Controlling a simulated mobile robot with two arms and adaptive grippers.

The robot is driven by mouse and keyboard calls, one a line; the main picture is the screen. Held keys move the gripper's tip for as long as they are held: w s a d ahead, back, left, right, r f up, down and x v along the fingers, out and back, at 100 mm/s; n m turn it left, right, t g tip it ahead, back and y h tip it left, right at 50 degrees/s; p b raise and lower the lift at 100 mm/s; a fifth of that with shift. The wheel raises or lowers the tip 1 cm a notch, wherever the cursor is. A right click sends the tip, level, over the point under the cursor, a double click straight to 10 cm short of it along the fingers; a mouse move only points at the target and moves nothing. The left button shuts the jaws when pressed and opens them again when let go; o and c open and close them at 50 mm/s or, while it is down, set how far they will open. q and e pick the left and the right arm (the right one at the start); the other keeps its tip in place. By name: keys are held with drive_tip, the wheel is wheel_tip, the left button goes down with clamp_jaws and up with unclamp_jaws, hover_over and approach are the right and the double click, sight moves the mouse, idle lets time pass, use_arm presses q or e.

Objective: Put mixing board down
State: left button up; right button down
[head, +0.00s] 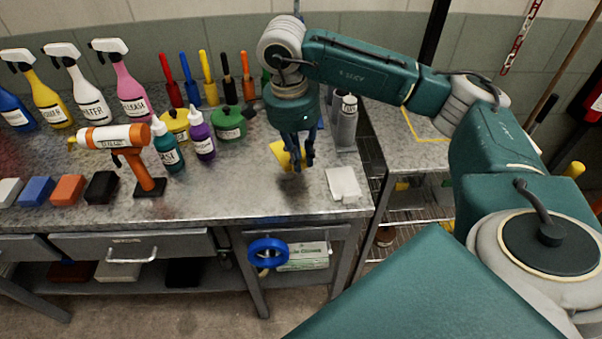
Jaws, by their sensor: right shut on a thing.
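My right gripper (299,163) points down over the right part of the metal workbench (240,200). It is shut on a thin yellow flat piece, which I take to be the mixing board (281,153). The fingers hide part of the board. I cannot tell whether its lower edge touches the bench top. My left gripper is not in view.
A white square pad (343,184) lies right of the gripper, with a grey bottle (346,122) behind it. A green can (229,123) and purple bottle (202,138) stand to the left. The bench front below the gripper is clear.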

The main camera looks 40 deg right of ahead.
drive_tip(key=shift+f, duration=0.8)
wheel_tip(320, 180, down, 4)
drive_tip(key=shift+r+p, duration=0.25)
drive_tip(key=shift+p, duration=0.2)
drive_tip(key=shift+f, duration=0.35)
drive_tip(key=shift+f, duration=0.2)
drive_tip(key=c, duration=1.7)
unclamp_jaws()
